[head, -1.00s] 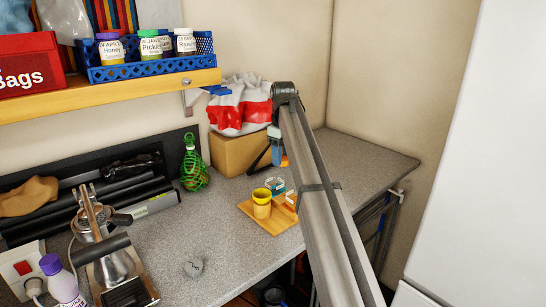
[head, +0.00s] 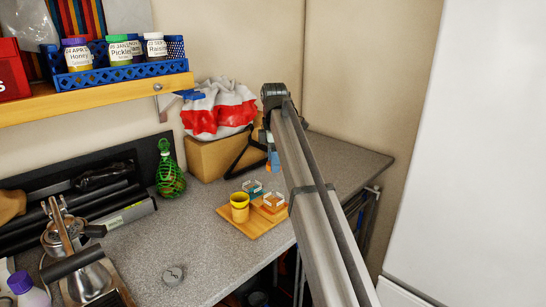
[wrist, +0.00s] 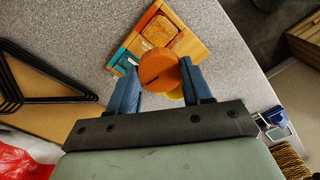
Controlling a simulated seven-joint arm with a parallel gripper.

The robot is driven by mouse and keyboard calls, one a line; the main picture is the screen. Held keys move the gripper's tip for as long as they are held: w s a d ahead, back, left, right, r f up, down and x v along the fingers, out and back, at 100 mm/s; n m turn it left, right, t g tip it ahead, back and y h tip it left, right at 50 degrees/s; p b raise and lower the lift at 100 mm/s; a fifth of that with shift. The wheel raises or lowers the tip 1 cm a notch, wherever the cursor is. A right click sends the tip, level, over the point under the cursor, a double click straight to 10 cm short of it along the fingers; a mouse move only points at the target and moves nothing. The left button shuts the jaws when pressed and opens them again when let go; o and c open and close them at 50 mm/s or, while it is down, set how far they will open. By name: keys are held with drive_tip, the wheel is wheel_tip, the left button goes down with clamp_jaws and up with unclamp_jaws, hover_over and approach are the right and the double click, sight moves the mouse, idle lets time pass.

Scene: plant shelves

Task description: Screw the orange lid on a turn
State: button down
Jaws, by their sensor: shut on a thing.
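The round orange lid (wrist: 158,71) sits between the blue fingertips of my gripper (wrist: 157,73) in the wrist view. My gripper is shut on it. A dark line crosses the lid's face. The yellow jar (head: 239,208) stands upright and open-topped on a wooden board (head: 248,230) in the head view. Part of the yellow jar (wrist: 176,94) shows behind the lid in the wrist view. In the head view my gripper (head: 272,160) hangs in the air above the counter, up and right of the jar. The lid is hardly visible there.
Orange (head: 270,207) and teal (head: 252,188) square holders stand on the board beside the jar. A cardboard box (head: 213,158) with a red and white bag (head: 217,108) is behind. The counter's right end is clear.

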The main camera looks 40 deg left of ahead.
wheel_tip(320, 180, down, 4)
drive_tip(key=shift+f, duration=0.2)
drive_tip(key=shift+f, duration=0.1)
idle(0.4)
drive_tip(key=shift+f+n, duration=0.3)
drive_tip(key=shift+f, duration=0.9)
idle(2.9)
drive_tip(key=shift+m, duration=1)
drive_tip(key=shift+m, duration=2.4)
